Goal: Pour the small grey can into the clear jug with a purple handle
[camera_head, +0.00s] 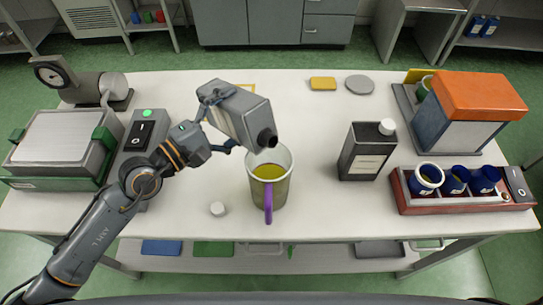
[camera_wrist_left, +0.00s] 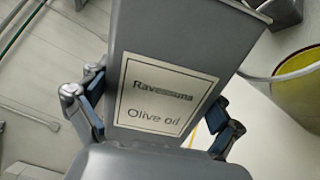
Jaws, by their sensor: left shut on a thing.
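My left gripper (camera_head: 222,121) is shut on the small grey can (camera_head: 246,110), with its fingers on either side of the body. The can is tilted, and its dark open spout points down to the right, just above the jug's mouth. Its "Olive oil" label faces the left wrist camera (camera_wrist_left: 168,95). The clear jug (camera_head: 283,190) stands upright on the table with its purple handle (camera_head: 268,203) toward me. It holds yellow-green liquid. I cannot make out a stream between spout and jug. Part of the jug shows in the left wrist view (camera_wrist_left: 300,88). My right gripper is out of view.
A white cap (camera_head: 217,208) lies left of the jug. A dark can (camera_head: 367,152) with a white cap stands to the right. Beyond are a red rack (camera_head: 402,196) with blue cups and an orange-topped machine (camera_head: 478,98).

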